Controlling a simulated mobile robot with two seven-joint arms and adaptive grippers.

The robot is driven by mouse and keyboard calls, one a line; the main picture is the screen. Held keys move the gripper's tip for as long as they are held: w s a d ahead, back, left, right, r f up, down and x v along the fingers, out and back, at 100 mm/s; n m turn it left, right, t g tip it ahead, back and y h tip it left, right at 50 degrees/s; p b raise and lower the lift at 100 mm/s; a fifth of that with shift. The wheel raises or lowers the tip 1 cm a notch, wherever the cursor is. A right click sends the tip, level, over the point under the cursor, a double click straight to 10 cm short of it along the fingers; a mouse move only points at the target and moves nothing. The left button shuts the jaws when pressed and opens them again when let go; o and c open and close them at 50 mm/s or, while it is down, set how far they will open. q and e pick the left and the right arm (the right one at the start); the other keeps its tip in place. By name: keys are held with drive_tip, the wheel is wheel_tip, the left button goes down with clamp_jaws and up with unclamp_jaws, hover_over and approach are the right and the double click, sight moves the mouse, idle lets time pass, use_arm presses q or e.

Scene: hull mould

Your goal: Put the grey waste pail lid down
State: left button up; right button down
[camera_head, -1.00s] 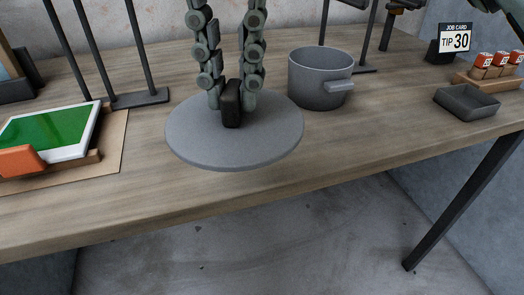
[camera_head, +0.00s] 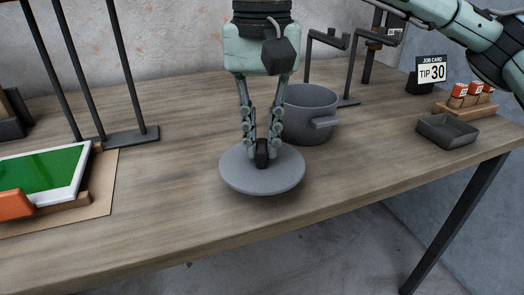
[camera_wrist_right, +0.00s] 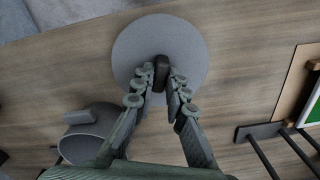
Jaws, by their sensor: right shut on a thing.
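The grey waste pail lid (camera_head: 238,172) is a flat round disc with a black knob (camera_head: 262,152). My right gripper (camera_head: 262,142) points down with its fingers shut on the knob. The lid is level, at or just above the tabletop; I cannot tell whether it touches. In the right wrist view the lid (camera_wrist_right: 190,35) lies below the fingers, with the knob (camera_wrist_right: 161,70) between the tips. The grey pail (camera_head: 308,105) stands open behind and right of the lid; it also shows in the wrist view (camera_wrist_right: 88,135). My left gripper is not in view.
The wooden table (camera_head: 160,215) is bare left of and in front of the lid. A green-faced tablet (camera_head: 45,175) lies at left, near a black stand (camera_head: 125,138). A dark tray (camera_head: 447,132), a rack of red-topped items (camera_head: 468,100) and a job card (camera_head: 431,69) are at right.

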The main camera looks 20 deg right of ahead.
sight(262, 143)
wheel_tip(262, 143, down, 3)
drive_tip(key=shift+r, duration=0.2)
drive_tip(key=shift+f, duration=0.15)
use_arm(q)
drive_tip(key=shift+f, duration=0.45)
use_arm(e)
drive_tip(key=shift+f, duration=0.1)
